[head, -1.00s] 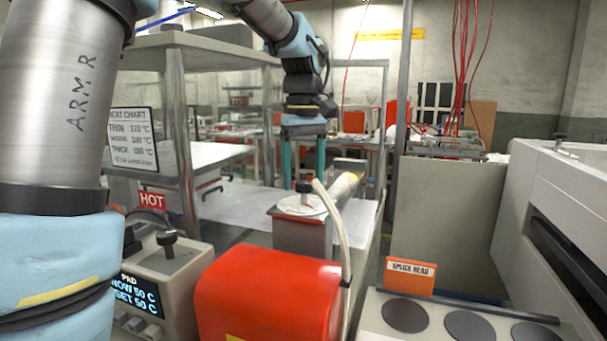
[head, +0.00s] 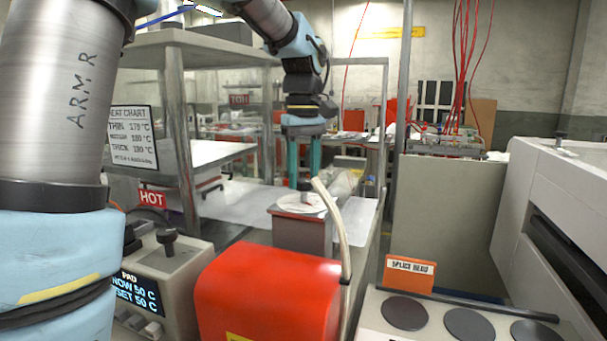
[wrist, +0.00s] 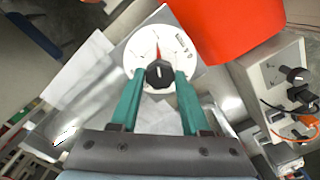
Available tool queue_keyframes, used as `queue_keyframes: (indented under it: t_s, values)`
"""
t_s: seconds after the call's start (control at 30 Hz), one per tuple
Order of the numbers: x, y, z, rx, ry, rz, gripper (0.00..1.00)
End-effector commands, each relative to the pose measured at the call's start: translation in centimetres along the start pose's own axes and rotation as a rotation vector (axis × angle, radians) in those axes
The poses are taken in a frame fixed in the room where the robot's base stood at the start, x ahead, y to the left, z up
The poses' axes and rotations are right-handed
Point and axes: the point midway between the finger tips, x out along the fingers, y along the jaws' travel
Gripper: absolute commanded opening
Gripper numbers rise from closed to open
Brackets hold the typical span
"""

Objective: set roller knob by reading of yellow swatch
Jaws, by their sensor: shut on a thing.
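The roller knob, a dark knob (wrist: 159,74) on a white round dial (wrist: 137,58) with a red pointer, sits between my fingers in the wrist view. My gripper (wrist: 160,78) has its two teal fingers shut on this knob. In the head view my gripper (head: 304,184) points straight down at the dial (head: 301,203) on top of a grey box (head: 301,232). The dial's small markings are too small to read. I cannot make out a yellow swatch in these frames.
A red housing (head: 268,292) with a pale hose (head: 333,225) stands close in front of the dial box. A heat pad unit (head: 165,275) reads NOW 50 C, SET 50 C.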

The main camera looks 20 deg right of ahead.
Motion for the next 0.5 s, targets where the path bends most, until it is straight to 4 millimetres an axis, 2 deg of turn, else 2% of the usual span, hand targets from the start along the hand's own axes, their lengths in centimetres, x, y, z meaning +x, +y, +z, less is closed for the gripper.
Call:
queue_keyframes:
  t_s: [0.27, 0.5]
  values:
    - [-0.04, -0.03, -0.01, 0.008, 0.0, -0.001, 0.0]
    - [-0.13, 0.0, 0.0, 0.088, -0.001, -0.001, 0.0]
